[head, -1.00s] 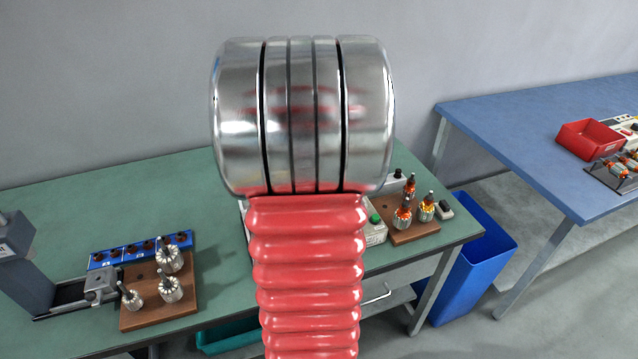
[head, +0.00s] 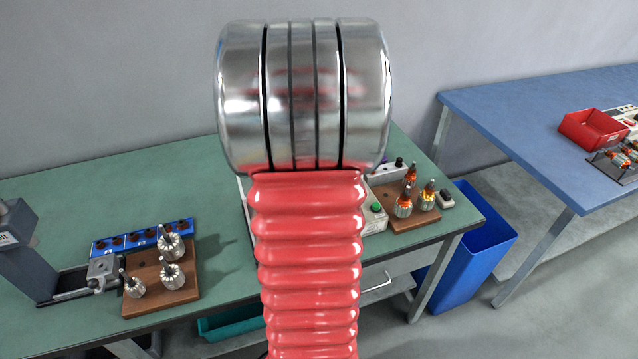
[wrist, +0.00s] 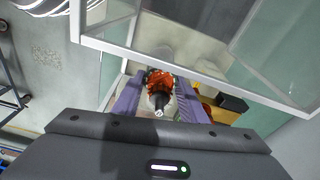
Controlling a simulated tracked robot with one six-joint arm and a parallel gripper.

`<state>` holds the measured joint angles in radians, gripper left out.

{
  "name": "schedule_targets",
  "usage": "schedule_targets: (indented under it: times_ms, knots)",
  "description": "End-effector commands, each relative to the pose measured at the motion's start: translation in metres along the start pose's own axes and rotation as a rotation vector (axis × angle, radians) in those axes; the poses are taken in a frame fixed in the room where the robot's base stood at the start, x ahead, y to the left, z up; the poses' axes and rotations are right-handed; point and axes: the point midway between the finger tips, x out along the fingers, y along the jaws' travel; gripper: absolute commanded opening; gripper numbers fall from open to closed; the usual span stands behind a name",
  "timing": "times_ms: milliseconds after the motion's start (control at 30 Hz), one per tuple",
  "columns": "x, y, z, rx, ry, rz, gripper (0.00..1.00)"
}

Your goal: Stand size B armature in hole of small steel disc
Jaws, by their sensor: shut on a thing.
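In the wrist view my gripper (wrist: 160,98) is shut on an armature (wrist: 160,82) with orange windings and a dark shaft end pointing toward the camera. The armature sits between the two purple-grey fingers. Its far end is hidden, so I cannot tell whether it touches anything below. Its size letter is not readable. I cannot make out the small steel disc in either view. In the head view my own arm fills the middle and hides the gripper and the bench behind it.
A clear-panelled, white-framed case (wrist: 120,48) is close to the gripper. On the green bench (head: 60,210), a wooden board (head: 148,308) holds silver armatures and another board (head: 420,218) holds orange-wound ones. A blue bin (head: 478,235) stands beside the bench. A red tray (head: 592,128) sits on the blue table (head: 520,110).

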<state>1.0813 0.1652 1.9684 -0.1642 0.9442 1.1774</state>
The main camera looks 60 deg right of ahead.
Motion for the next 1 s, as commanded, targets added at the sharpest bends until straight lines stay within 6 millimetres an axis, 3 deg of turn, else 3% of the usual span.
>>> schedule_targets:
  times_ms: [1000]
  knots:
    - [0.015, 0.000, 0.002, 0.001, 0.001, -0.001, 0.05]
